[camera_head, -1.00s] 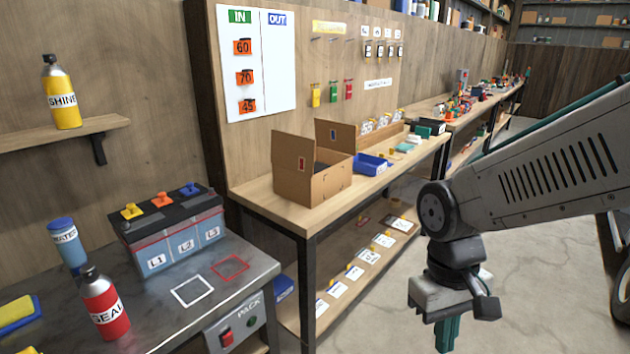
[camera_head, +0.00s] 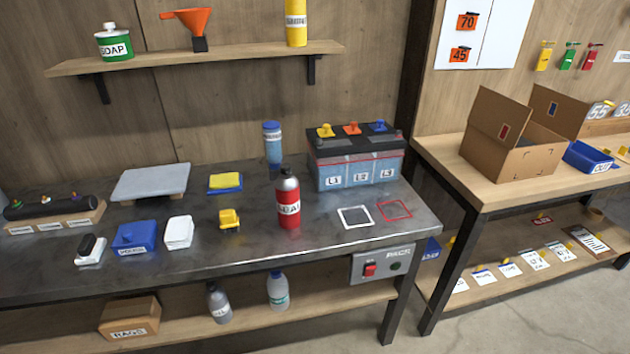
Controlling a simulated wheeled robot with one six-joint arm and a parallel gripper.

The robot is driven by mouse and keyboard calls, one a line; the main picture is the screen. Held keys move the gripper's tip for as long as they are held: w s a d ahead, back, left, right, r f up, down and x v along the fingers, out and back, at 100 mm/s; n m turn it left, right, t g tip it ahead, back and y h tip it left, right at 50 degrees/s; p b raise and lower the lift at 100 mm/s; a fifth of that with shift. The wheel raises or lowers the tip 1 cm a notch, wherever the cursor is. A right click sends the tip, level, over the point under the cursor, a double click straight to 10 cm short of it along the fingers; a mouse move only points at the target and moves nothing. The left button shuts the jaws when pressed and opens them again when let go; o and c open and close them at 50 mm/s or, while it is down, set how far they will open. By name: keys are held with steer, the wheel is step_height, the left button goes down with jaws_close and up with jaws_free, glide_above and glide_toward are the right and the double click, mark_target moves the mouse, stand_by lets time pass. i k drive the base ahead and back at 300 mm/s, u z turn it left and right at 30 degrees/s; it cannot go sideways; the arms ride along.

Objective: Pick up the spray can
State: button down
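A red can (camera_head: 288,204) with a silver shoulder, a dark cap and a white label, partly readable as "SEAL", stands upright on the dark metal bench (camera_head: 190,262). It is left of the white square outline and in front of the blue-capped bottle. A yellow can (camera_head: 296,24) stands on the wall shelf above, its top cut off by the picture edge. Both look like spray cans. My gripper is not in view now.
A battery (camera_head: 355,165) with coloured caps stands right of the red can. A blue-capped bottle (camera_head: 272,145) is behind it. A small yellow object (camera_head: 229,219) is to its left. A switch box (camera_head: 382,265) hangs at the bench front. The shelf (camera_head: 200,58) overhangs the back.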

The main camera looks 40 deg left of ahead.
mark_target(286, 188)
steer(key=u, duration=1.6)
steer(key=k, duration=0.5)
steer(key=u, duration=1.45)
steer(key=i, duration=1.2)
steer(key=z, duration=2)
